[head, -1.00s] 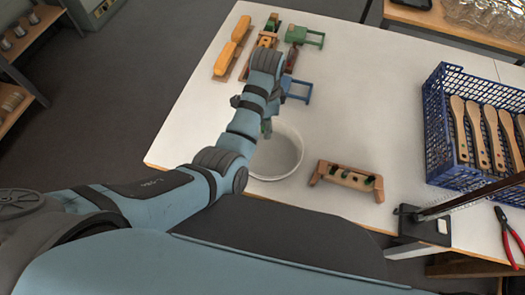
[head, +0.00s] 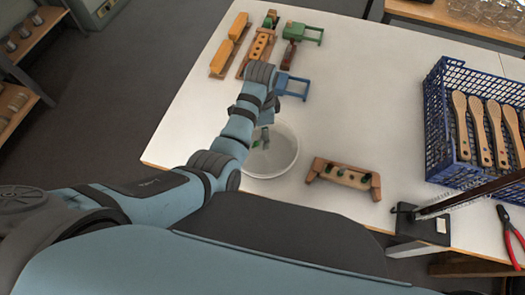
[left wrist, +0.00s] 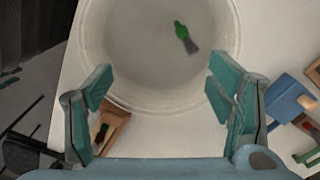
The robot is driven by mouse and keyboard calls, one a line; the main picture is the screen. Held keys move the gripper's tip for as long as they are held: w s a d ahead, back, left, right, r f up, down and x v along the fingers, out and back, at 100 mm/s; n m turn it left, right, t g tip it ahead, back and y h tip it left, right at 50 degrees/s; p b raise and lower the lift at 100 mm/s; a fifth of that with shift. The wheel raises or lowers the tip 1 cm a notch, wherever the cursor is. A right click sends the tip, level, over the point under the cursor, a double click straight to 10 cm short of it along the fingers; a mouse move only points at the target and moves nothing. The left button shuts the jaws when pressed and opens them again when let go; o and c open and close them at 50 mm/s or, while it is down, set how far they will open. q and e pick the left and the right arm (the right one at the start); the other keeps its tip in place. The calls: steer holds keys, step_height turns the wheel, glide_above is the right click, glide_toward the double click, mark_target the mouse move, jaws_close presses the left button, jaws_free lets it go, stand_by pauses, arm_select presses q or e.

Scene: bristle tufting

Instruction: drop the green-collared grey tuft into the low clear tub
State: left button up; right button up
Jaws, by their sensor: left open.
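The low clear tub (head: 289,160) stands on the white table near its front left edge. In the left wrist view the tub (left wrist: 130,45) fills the upper middle. The green-collared grey tuft (left wrist: 185,37) shows inside the tub's outline, tilted, apart from my fingers; I cannot tell whether it touches the tub floor. Its green part shows faintly in the head view (head: 257,144). My left gripper (head: 265,118) is over the tub; in the left wrist view (left wrist: 160,80) its fingers are spread wide with nothing between them. My right gripper is not in view.
A wooden rack (head: 343,176) with dark pieces stands right of the tub. A blue stand (head: 293,87) and a green stand (head: 303,32) are behind it. A blue crate (head: 437,130) of brushes and red pliers (head: 512,238) are at right. The table's middle is clear.

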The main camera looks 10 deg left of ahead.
arm_select(q)
step_height(320, 180, up, 7)
steer(key=shift+r, duration=0.15)
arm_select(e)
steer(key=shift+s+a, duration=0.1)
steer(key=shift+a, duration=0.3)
arm_select(q)
steer(key=shift+a, duration=0.25)
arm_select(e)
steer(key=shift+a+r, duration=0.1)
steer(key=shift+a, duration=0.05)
